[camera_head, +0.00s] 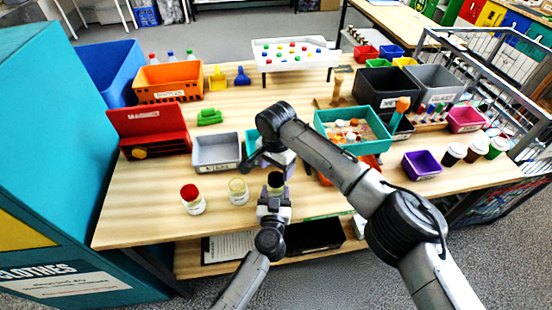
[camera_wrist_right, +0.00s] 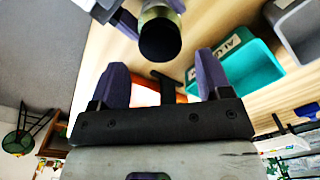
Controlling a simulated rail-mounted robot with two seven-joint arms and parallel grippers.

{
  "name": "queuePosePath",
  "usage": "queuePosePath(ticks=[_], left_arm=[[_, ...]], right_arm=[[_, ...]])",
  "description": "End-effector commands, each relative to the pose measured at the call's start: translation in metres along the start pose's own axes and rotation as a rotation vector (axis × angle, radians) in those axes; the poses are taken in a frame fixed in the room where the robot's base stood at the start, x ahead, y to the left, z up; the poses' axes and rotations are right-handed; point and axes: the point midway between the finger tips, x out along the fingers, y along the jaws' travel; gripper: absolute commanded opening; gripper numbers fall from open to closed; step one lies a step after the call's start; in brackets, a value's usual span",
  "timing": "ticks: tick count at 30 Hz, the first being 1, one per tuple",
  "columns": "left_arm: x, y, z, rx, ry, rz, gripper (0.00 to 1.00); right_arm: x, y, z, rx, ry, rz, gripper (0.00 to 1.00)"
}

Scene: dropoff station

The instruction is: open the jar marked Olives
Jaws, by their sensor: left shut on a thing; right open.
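My left gripper (camera_head: 274,192) is shut on a jar with a black lid (camera_head: 276,179) near the table's front edge. My right gripper is open, just behind and above that jar; in the right wrist view its two purple fingers (camera_wrist_right: 161,62) are apart. The black lid (camera_wrist_right: 160,41) shows just at the gap between those fingertips, not gripped. A jar with a red lid (camera_head: 192,198) and a jar with a pale yellow lid (camera_head: 238,191) stand to the left on the table. No jar label is legible, so I cannot tell which is marked Olives.
A grey bin (camera_head: 216,152) and a teal bin (camera_wrist_right: 252,72) stand behind the jars. A red box (camera_head: 150,132) is at the left. A teal tray of loose pieces (camera_head: 352,128) and a purple bin (camera_head: 422,165) are at the right. The front-left tabletop is clear.

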Motion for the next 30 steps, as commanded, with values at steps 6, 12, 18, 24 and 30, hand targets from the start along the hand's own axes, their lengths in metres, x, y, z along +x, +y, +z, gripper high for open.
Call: queuePosePath(ticks=[6,12,18,24,30], left_arm=[[0.000,0.000,0.000,0.000,0.000,0.000,0.00],[0.000,0.000,0.000,0.000,0.000,0.000,0.00],[0.000,0.000,0.000,0.000,0.000,0.000,0.00],[0.000,0.000,0.000,0.000,0.000,0.000,0.00],[0.000,0.000,0.000,0.000,-0.001,0.000,0.00]], right_arm=[[0.026,0.000,0.001,-0.001,-0.001,0.002,0.71],[0.037,0.000,0.000,0.000,0.000,0.001,0.71],[0.040,0.000,0.000,-0.001,0.000,0.000,0.71],[0.040,0.000,0.000,-0.001,0.000,0.000,0.67],[0.040,0.000,0.000,-0.001,0.000,0.000,0.47]])
